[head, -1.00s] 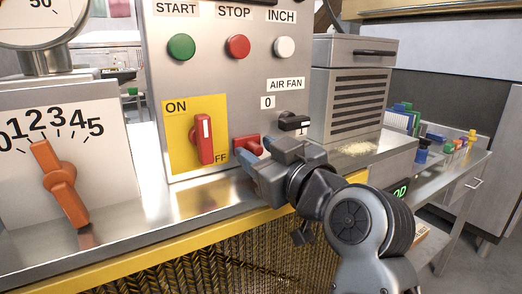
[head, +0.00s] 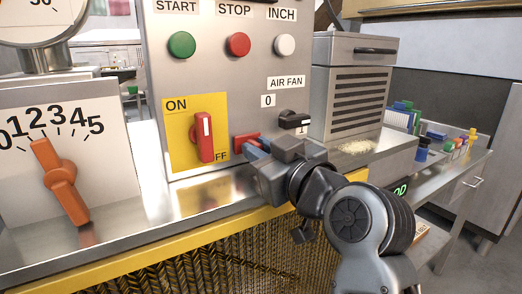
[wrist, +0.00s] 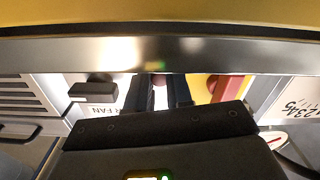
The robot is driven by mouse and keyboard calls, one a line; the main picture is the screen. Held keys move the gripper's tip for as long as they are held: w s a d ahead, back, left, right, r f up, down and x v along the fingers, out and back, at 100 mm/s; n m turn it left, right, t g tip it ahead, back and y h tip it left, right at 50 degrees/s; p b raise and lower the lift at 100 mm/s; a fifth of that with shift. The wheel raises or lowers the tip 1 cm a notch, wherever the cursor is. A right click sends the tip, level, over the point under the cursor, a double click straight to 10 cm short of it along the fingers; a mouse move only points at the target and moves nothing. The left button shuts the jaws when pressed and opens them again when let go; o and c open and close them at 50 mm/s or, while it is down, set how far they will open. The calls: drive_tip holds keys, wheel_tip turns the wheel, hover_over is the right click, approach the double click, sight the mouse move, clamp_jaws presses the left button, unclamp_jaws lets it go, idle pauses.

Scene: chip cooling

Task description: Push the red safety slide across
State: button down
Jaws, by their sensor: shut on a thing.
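The red safety slide (head: 246,142) is low on the grey control panel, just right of the yellow ON/OFF plate. My gripper (head: 256,150) comes from the lower right, and its blue-grey fingers are shut on the slide, covering its right part. In the wrist view, the two dark fingers of my gripper (wrist: 160,92) point toward the panel, close together. A small reddish bit of the slide (wrist: 158,79) shows between their tips; the rest is hidden.
A red rotary switch (head: 204,138) stands left of the slide, and a black AIR FAN switch (head: 293,120) sits above right. A metal ledge (head: 130,225) with a yellow edge runs below. A vented grey box (head: 350,95) stands right of the panel.

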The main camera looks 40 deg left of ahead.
drive_tip(key=shift+s+a+p, duration=0.1)
drive_tip(key=shift+s+a, duration=0.2)
drive_tip(key=shift+s, duration=0.4)
drive_tip(key=shift+s+a+p, duration=0.1)
drive_tip(key=shift+s+a, duration=0.15)
drive_tip(key=shift+s, duration=0.4)
drive_tip(key=shift+s+a+p, duration=0.1)
drive_tip(key=shift+s+a, duration=0.2)
drive_tip(key=shift+s, duration=0.4)
drive_tip(key=c, duration=1)
unclamp_jaws()
